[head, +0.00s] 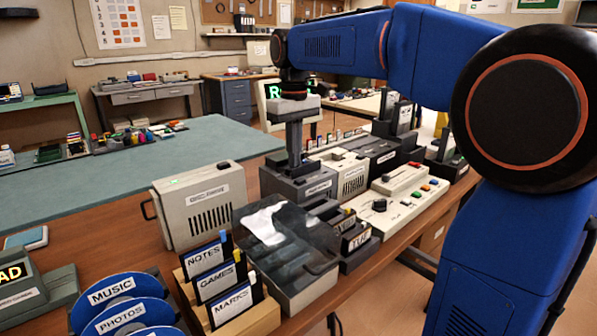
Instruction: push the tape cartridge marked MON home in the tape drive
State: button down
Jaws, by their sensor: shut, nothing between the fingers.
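My gripper (295,163) points straight down over a dark grey box with a front label (300,188), which looks like the tape drive, though the label is too small to read surely. The fingers are shut, and their tips are at or just above the box's top; I cannot tell whether they touch it. The cartridge marked MON cannot be made out; if it is in the drive, the fingers hide it. Dark labelled cartridges (355,238) stand in a rack in front of the drive; one label may read TUE.
A beige disc drive (196,207) stands to the left. Labelled cards (216,281) and blue discs (112,292) fill the near left. A control panel (395,203) stands right. The green mat (150,165) behind has clear room.

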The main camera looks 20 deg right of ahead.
dwell(0.4)
notch_tip(320, 180, up, 7)
dwell(0.8)
jog(key=shift+f, duration=0.1)
